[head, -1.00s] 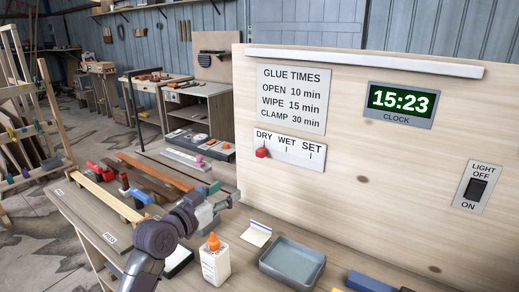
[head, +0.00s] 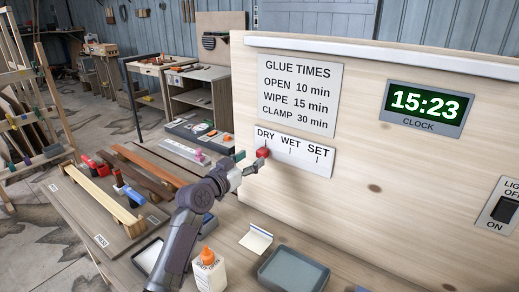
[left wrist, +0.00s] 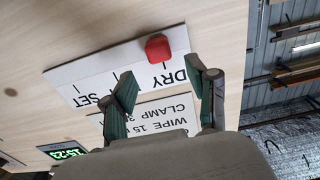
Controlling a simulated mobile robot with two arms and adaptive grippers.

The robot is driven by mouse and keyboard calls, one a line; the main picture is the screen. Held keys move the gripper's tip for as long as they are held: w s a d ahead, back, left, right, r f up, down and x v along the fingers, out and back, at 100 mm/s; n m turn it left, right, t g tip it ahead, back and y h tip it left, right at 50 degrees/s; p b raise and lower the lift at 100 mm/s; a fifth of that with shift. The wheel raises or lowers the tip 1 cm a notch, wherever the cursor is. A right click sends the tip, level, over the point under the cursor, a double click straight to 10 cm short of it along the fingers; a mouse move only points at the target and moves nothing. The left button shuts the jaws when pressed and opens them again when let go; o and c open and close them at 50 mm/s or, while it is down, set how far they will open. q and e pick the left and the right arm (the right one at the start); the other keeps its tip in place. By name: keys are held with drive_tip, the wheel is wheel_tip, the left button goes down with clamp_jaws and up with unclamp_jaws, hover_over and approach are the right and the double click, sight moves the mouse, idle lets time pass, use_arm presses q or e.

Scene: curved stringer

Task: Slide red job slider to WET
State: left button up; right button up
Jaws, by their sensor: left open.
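The red job slider (head: 263,152) sits at the left end of a white DRY/WET/SET label strip (head: 325,165), under the word DRY. The WET mark is to its right. My left gripper (head: 241,165) is at the left end of the strip, close to the slider in the head view. In the left wrist view, its two green-padded fingers (left wrist: 160,75) are open and the red slider (left wrist: 158,47) lies ahead, just beyond the fingertips. Nothing is between the fingers. My right gripper is out of view.
A glue times sign (head: 298,95) is above the strip, and a clock (head: 427,107) is to the right. Below on the bench are a glue bottle (head: 210,272), a grey tray (head: 293,270) and a white card (head: 256,239).

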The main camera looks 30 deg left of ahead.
sight(259, 153)
use_arm(q)
drive_tip(key=w, duration=0.4)
drive_tip(key=shift+w+d+p, duration=0.3)
drive_tip(key=shift+w+p, duration=0.05)
drive_tip(key=shift+w, duration=0.3)
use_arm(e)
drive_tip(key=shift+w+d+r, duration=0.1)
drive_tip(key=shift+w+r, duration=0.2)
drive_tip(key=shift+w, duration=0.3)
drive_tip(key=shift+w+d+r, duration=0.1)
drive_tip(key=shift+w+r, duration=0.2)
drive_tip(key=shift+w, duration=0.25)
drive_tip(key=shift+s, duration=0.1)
use_arm(q)
drive_tip(key=shift+c, duration=1)
clamp_jaws()
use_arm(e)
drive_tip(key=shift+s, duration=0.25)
